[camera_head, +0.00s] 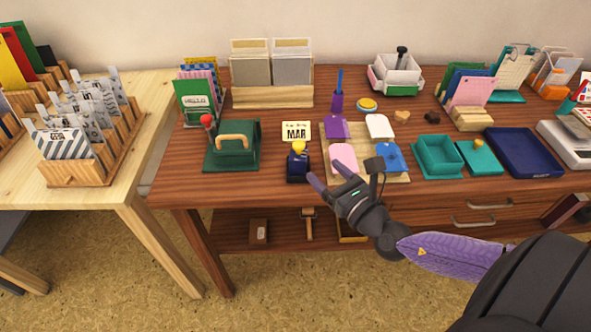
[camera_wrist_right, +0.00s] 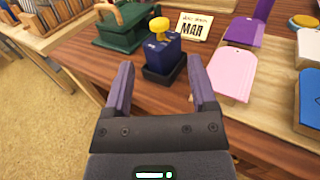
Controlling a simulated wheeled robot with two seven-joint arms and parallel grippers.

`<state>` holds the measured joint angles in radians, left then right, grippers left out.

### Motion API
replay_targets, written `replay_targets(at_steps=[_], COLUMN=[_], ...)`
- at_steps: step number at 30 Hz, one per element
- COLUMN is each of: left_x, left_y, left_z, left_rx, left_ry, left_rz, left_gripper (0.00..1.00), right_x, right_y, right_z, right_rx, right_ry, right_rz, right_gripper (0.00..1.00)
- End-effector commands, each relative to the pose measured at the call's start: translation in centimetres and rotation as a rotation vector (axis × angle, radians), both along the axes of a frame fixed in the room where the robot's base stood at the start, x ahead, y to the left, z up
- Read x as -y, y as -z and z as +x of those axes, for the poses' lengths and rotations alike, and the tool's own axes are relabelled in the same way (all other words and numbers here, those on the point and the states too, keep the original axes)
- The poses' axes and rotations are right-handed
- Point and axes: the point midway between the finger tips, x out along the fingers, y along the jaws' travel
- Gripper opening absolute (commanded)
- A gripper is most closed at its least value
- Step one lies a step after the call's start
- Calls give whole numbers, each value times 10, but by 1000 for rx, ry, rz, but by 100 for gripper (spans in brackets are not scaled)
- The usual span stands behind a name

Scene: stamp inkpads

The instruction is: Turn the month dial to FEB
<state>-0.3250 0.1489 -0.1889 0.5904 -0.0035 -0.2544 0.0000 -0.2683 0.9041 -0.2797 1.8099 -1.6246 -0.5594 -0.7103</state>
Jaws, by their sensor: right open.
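A small dark blue stamp (camera_head: 297,167) with a yellow round knob (camera_head: 298,147) on top stands at the table's front edge. The stamp (camera_wrist_right: 163,55) sits upright in a dark base in the right wrist view, with its yellow knob (camera_wrist_right: 159,27) on top. A cream card (camera_head: 297,131) behind it reads MAR; the card (camera_wrist_right: 194,27) also shows in the wrist view. My right gripper (camera_head: 328,174) is open and empty, in front and to the right of the stamp. In the wrist view its purple fingers (camera_wrist_right: 161,88) point toward the stamp, apart from it. My left gripper is out of view.
Right of the stamp, a wooden board (camera_head: 398,176) holds purple, white, pink and blue pads. A green press (camera_head: 232,146) with a wooden handle stands to the left. Teal trays (camera_head: 438,156) stand further right. A drawer front with handles lies below the table edge.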

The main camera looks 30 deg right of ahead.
Motion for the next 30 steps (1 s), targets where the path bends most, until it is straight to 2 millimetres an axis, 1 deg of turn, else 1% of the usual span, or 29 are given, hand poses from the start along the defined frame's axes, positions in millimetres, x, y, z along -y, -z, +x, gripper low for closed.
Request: replay_targets(at_steps=[2,9,12,15,18,24,25,26,27,29,30], left_x=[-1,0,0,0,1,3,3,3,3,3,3], left_y=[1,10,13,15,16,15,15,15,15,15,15], left_z=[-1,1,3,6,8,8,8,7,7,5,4], left_rx=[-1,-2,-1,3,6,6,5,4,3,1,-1], left_ry=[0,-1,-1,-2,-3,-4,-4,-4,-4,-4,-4], left_rz=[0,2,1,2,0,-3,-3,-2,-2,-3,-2], left_gripper=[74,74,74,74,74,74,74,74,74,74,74], right_x=[-2,-2,-2,-2,-2,-2,-2,-2,-2,-2,-2], right_y=[-2,-3,-3,-3,-4,-4,-4,-4,-4,-4,-4], right_z=[9,65,82,93,97,98,98,98,98,98,98], right_rx=[5,8,7,6,5,5,5,5,5,5,5], right_ry=[-11,-7,-6,-6,-6,-6,-6,-6,-6,-6,-6], right_rz=[-16,-9,-9,-7,-7,-7,-7,-7,-7,-7,-7], right_gripper=[73,73,73,73,73,73,71,65,56,44,35])
